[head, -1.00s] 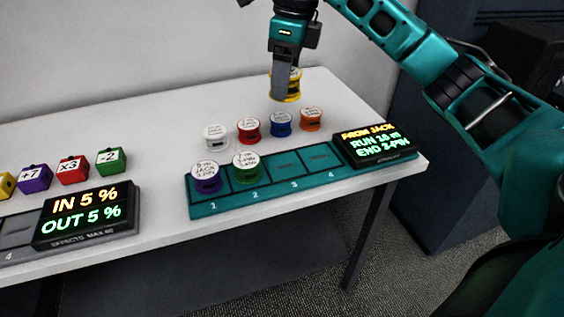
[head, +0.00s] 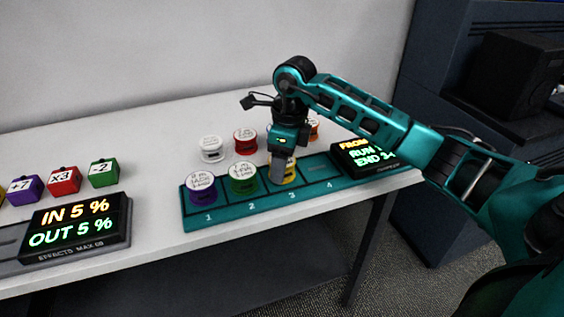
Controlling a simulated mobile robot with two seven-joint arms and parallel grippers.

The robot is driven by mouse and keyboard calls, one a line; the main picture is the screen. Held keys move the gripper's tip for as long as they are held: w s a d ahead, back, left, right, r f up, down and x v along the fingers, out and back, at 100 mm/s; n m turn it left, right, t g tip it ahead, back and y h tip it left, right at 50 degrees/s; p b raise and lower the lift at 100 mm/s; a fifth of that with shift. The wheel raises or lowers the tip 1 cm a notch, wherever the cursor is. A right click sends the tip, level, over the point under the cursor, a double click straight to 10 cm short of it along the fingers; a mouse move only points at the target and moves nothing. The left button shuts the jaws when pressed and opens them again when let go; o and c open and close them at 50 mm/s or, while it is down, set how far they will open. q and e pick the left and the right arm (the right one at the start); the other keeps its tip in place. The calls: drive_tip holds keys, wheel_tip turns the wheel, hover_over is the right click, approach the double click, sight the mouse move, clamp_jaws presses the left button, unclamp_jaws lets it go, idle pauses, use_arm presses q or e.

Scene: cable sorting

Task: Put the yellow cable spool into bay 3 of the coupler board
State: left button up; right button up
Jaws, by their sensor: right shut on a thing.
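The yellow cable spool (head: 291,174) is in my right gripper (head: 281,168), which is shut on it and points down. The spool is at bay 3 of the teal coupler board (head: 255,209), partly hidden behind the gripper. I cannot tell whether it touches the bay floor. A purple spool (head: 202,188) stands in bay 1 and a green spool (head: 243,178) in bay 2. Bay 4 (head: 320,171) is empty. My left gripper is not in view.
Behind the board stand a white spool (head: 211,149), a red spool (head: 244,141) and a mostly hidden orange spool (head: 314,128). A lit display (head: 363,157) sits at the board's right end. Another board with a display (head: 75,228) and several coloured cubes are at left.

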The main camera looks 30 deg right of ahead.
sight(289, 161)
drive_tip(key=shift+f, duration=0.1)
drive_tip(key=shift+f, duration=0.1)
drive_tip(key=o, duration=1.1)
drive_tip(key=shift+r, duration=0.45)
drive_tip(key=r, duration=0.7)
drive_tip(key=s+d+r, duration=0.1)
drive_tip(key=r, duration=0.3)
drive_tip(key=shift+r+p, duration=0.15)
drive_tip(key=shift+p, duration=0.25)
